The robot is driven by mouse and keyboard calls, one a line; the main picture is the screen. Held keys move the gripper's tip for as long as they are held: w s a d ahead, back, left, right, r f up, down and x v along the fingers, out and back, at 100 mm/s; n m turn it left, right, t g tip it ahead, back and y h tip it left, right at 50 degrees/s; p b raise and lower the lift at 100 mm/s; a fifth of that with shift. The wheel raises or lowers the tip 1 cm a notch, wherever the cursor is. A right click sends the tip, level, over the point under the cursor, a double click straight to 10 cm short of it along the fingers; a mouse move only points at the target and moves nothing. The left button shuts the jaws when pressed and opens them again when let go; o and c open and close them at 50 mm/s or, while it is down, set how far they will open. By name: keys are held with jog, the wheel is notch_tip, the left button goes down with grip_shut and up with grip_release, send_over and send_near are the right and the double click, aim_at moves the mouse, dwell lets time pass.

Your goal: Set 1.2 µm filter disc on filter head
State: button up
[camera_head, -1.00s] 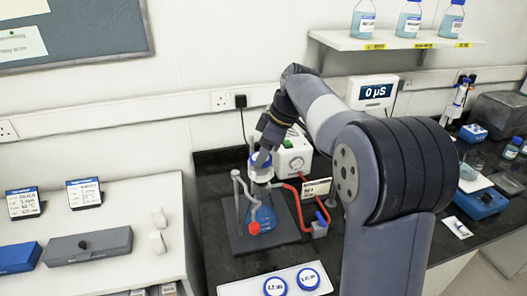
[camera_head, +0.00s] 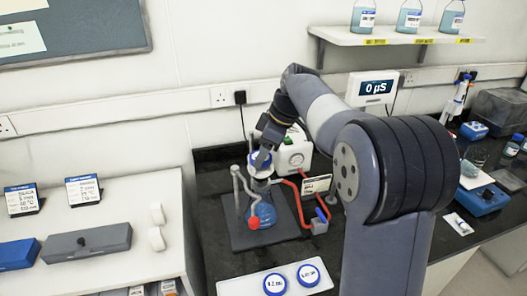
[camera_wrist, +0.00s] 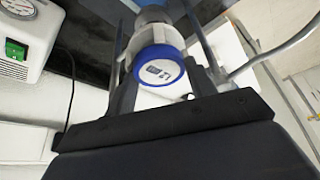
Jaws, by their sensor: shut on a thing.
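A blue-rimmed white filter disc (camera_head: 260,161) is between the fingers of my gripper (camera_head: 262,152), at the top of the filter flask. In the wrist view, the disc (camera_wrist: 158,66) shows its labelled face between the two fingers (camera_wrist: 162,80); the print is too small to read surely. The filter head (camera_head: 262,180) is directly below the disc, above the flask (camera_head: 262,214) of blue liquid. The wrist view also shows the pale filter head (camera_wrist: 155,32) right behind the disc. I cannot tell whether disc and head touch. My gripper is shut on the disc.
Two other blue-rimmed discs (camera_head: 308,275) lie on a white tray (camera_head: 238,287) at the front. Metal posts, a red-knobbed clamp (camera_head: 253,222) and red tubing (camera_head: 299,207) surround the flask. A white pump box (camera_head: 294,155) stands behind it.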

aim_at(268, 160)
jog(key=shift+s+d+f+b, duration=0.1)
jog(key=shift+s+f+b, duration=0.15)
jog(key=shift+f+b, duration=0.6)
jog(key=shift+s+d+f+b, duration=0.1)
jog(key=shift+s+f+b, duration=0.2)
jog(key=shift+f, duration=0.9)
dwell(0.5)
jog(key=o, duration=0.7)
jog(key=shift+a, duration=0.1)
jog(key=r+p, duration=0.3)
jog(key=shift+w+a+r+p, duration=0.2)
jog(key=shift+w+r+p, duration=0.15)
jog(key=shift+w+r, duration=0.05)
jog(key=shift+o, duration=0.9)
jog(key=shift+w+a+r+p, duration=0.1)
jog(key=shift+r+p, duration=0.45)
jog(key=shift+r, duration=0.1)
jog(key=shift+w+r+p, duration=0.1)
jog(key=shift+r+p, duration=1.65)
jog(key=shift+r, duration=0.5)
jog(key=shift+f, duration=0.1)
notch_tip(268, 160, down, 8)
jog(key=b, duration=0.7)
